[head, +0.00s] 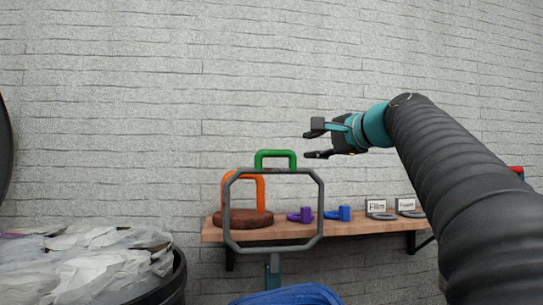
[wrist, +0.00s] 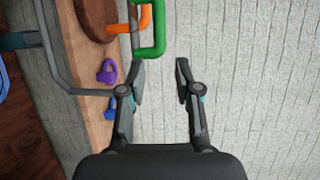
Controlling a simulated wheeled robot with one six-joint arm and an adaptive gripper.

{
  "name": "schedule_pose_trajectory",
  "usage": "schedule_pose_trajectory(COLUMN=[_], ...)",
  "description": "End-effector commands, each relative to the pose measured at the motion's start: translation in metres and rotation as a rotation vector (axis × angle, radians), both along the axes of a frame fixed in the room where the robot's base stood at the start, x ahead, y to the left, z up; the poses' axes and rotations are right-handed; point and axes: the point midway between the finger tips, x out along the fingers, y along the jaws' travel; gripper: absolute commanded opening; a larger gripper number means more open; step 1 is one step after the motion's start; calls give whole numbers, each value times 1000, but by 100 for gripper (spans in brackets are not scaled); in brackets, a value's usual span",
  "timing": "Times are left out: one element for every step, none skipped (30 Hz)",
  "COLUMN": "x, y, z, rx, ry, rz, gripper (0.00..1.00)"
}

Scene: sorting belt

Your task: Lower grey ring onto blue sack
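The grey ring (head: 228,212) is an angular frame standing upright above a short post in the head view. Part of it shows at the left of the wrist view (wrist: 51,45). A green handle (head: 275,154) sits at its top edge and looks joined to it; it is near the fingers, up and left, in the wrist view (wrist: 161,30). The blue sack (head: 288,297) is below the ring, mostly cut off by the bottom edge. My gripper (head: 311,140) is open and empty, above and right of the green handle, apart from it.
Behind the ring is a wooden shelf (head: 370,226) with a brown disc (head: 245,219) bearing an orange handle (head: 260,195), a purple piece (head: 305,215), a blue piece (head: 343,213) and labelled signs (head: 376,206). A dark bin of pale plastic bags (head: 95,262) stands left. A brick wall is behind.

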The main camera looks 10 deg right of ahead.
Motion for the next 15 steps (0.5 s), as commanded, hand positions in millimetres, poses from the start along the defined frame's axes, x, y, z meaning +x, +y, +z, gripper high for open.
schedule_pose_trajectory(x=[4,7,12,17,21,28,33,39,45,50,56,63,68,73,80], y=[2,4,6,8,10,13,15,17,21,23,24,28,30,32,35], z=[0,0,-1,-1,-2,-3,-3,-4,-5,-5,-6,-7,-7,-8,-9], rx=[1,0,0,0,0,-1,-2,-2,-1,-2,-3,-2,-2,-1,-3], ry=[1,1,1,1,2,2,2,2,2,1,2,2,2,1,2], rz=[2,3,4,4,4,5,4,4,5,4,3,4,4,3,4], gripper=[33,33,33,33,33,33,33,33,33,33,33,33,33,33,33])
